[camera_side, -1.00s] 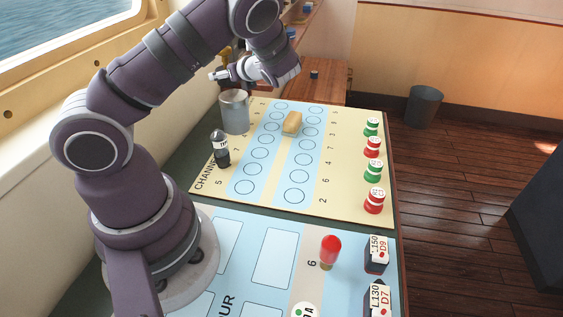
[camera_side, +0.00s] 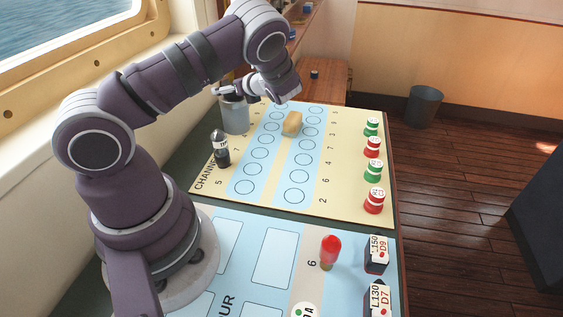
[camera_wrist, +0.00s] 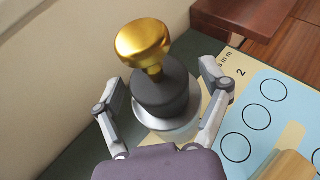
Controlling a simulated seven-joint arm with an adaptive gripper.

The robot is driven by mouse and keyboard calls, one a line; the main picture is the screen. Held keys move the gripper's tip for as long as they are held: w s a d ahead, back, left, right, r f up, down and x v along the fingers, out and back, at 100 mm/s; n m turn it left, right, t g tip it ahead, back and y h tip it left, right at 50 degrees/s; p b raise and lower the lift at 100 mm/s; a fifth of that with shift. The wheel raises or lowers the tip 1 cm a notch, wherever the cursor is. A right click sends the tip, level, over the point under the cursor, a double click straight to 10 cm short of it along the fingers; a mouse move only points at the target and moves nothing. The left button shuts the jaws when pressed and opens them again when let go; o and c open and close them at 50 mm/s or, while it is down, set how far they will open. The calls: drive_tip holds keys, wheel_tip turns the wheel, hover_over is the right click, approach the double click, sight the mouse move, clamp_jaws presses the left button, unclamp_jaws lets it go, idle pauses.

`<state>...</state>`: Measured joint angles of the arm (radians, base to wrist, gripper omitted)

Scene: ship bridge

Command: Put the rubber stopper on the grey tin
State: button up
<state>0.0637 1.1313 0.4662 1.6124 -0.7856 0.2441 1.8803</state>
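The rubber stopper (camera_wrist: 165,95) is a dark, stepped plug with a shiny gold knob on top, seen large in the wrist view. In the side view the stopper is mostly hidden by my gripper. The grey tin (camera_side: 236,117) stands upright at the board's far left. The stopper is upright over the tin, close to its top; a pale rim shows under it. I cannot tell whether they touch.
A dark bottle (camera_side: 221,150) stands in front of the tin. A tan block (camera_side: 292,123) lies on the board right of it. Several red and green pieces (camera_side: 372,148) line the right edge. The window wall is close on the left.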

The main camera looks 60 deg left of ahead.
drive_tip(key=shift+r, duration=0.2)
drive_tip(key=s+v, duration=0.1)
drive_tip(key=v, duration=1.1)
drive_tip(key=s+d+r+n+t+h, duration=0.3)
drive_tip(key=d+n+h, duration=0.3)
drive_tip(key=d+n, duration=0.2)
drive_tip(key=s+d+r+n+t+h, duration=0.3)
drive_tip(key=s+d+n+h, duration=0.2)
drive_tip(key=d+n+h, duration=0.2)
drive_tip(key=shift+s+d+n+t+h, duration=0.3)
drive_tip(key=shift+d+n, duration=0.3)
drive_tip(key=shift+n, duration=0.3)
drive_tip(key=shift+w+r, duration=0.1)
